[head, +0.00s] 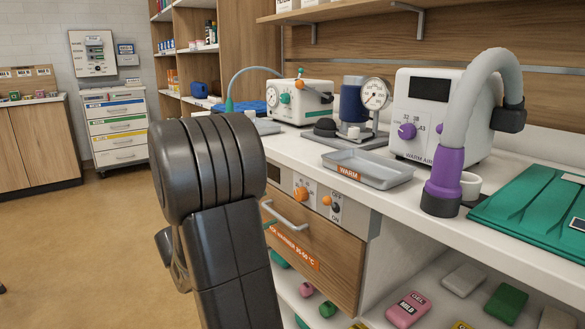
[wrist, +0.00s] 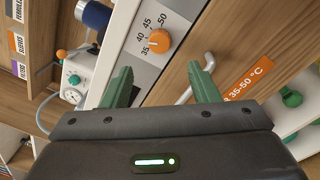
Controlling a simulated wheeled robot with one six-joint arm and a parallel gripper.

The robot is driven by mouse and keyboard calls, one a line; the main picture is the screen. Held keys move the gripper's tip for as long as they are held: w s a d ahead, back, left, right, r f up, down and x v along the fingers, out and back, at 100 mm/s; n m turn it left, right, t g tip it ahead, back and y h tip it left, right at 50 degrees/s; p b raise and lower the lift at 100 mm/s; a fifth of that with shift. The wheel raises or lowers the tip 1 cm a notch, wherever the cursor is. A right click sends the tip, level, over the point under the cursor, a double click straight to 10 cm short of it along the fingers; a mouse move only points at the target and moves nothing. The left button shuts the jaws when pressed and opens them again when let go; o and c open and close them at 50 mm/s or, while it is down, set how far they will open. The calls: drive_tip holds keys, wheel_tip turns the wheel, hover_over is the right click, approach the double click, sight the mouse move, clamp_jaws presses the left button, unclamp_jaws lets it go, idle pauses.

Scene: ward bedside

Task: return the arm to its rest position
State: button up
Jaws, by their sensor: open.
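In the wrist view my gripper (wrist: 163,88) has two green fingers set wide apart, with nothing between them. The wooden drawer front and the control panel (wrist: 150,35) with an orange knob (wrist: 158,42) lie beyond the fingers. A metal drawer handle (wrist: 195,80) shows near the right finger; I cannot tell whether they touch.
The white counter (head: 470,228) holds a grey tray (head: 368,170), a warm air unit (head: 415,120) with a hose, a gauge (head: 375,95) and a green mat (head: 520,210). The drawer (head: 315,262) looks shut. An open shelf below holds coloured packs. Floor (head: 80,240) at left is clear.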

sight(297, 195)
drive_tip(key=b+x, duration=0.2)
drive_tip(key=x, duration=0.7)
drive_tip(key=shift+w+d, duration=0.2)
drive_tip(key=shift+d, duration=0.15)
drive_tip(key=shift+r+p, duration=0.35)
drive_tip(key=shift+p, duration=0.25)
drive_tip(key=n+p, duration=0.5)
drive_tip(key=p, duration=0.1)
drive_tip(key=shift+p, duration=0.4)
drive_tip(key=n+p, duration=0.3)
drive_tip(key=p, duration=0.2)
drive_tip(key=shift+n+p, duration=0.4)
drive_tip(key=shift+s+a+f+n+p, duration=0.1)
drive_tip(key=shift+a+n+p, duration=0.1)
drive_tip(key=shift+n+p, duration=0.1)
drive_tip(key=v, duration=0.4)
drive_tip(key=shift+s+a+f, duration=0.1)
drive_tip(key=shift+s+a, duration=0.05)
drive_tip(key=shift+s, duration=0.05)
drive_tip(key=shift+s, duration=0.1)
